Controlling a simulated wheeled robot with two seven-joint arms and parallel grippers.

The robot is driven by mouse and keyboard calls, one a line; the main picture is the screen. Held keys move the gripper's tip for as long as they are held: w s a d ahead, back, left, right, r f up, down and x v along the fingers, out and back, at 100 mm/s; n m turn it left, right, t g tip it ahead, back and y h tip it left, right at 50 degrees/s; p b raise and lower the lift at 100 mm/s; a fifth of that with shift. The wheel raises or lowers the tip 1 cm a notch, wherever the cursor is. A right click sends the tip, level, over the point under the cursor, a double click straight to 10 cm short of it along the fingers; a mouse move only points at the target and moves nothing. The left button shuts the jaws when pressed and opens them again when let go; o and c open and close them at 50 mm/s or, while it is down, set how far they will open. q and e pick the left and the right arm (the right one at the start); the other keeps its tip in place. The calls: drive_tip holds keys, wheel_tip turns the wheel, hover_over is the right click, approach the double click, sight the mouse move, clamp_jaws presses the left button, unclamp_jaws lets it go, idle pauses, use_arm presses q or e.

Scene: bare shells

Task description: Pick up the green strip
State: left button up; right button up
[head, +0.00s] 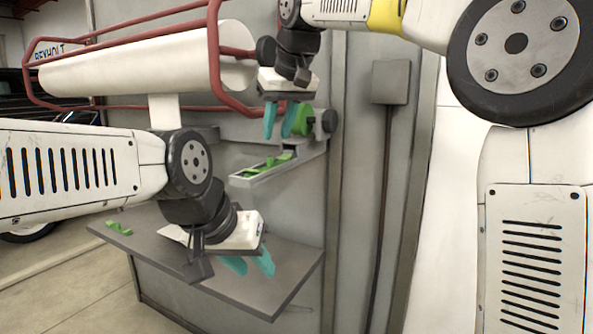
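A short green strip (118,228) lies on the left end of the grey shelf (262,292). More green strip-like pieces (262,166) lie in a narrow grey tray (243,180) fixed higher on the wall. I cannot tell which one the task names. My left gripper (250,264) has teal fingers spread apart with nothing visible between them. It is over the shelf's right part, well right of the strip there. My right gripper (280,121) points down above and behind the tray, its teal fingers apart and empty. It overlaps the left side of a green round part (303,119) in the picture.
A white cylinder (140,62) inside a red tube frame (214,50) fills the upper left. A grey wall box (391,81) with a dark conduit (384,180) stands at right. The shelf's middle is partly hidden by my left arm. Open floor (60,300) lies at lower left.

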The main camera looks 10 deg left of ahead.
sight(270, 157)
drive_tip(key=x, duration=0.8)
drive_tip(key=shift+r, duration=0.1)
clamp_jaws()
